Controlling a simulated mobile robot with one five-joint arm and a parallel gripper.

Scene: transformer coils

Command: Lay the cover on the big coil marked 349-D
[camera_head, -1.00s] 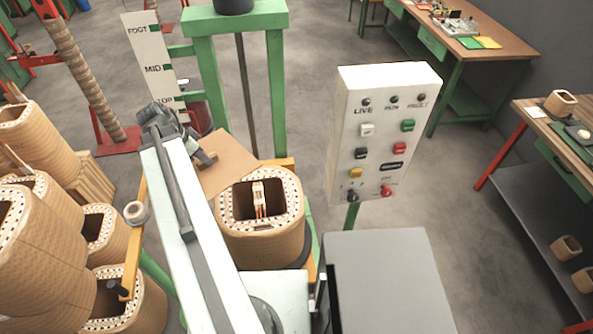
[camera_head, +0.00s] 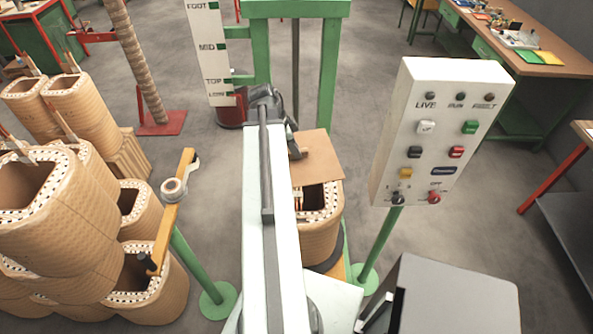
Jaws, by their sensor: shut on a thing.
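The cover is a flat brown board (camera_head: 320,158), held out level or nearly so by my gripper (camera_head: 298,152), which is shut on its left side. A big tan coil (camera_head: 320,240) with a pale, dotted rim stands upright on the green press. The cover overlaps the back of the coil's opening in the picture; I cannot tell whether they touch. My white arm hides the coil's left side. No marking 349-D can be read on it.
A control box (camera_head: 440,130) on a green post stands close right of the coil. A grey cabinet (camera_head: 455,295) is at the front right. Stacked coils (camera_head: 60,215) and a yellow bar (camera_head: 172,210) on a green post are at left. Green press uprights (camera_head: 328,75) rise behind.

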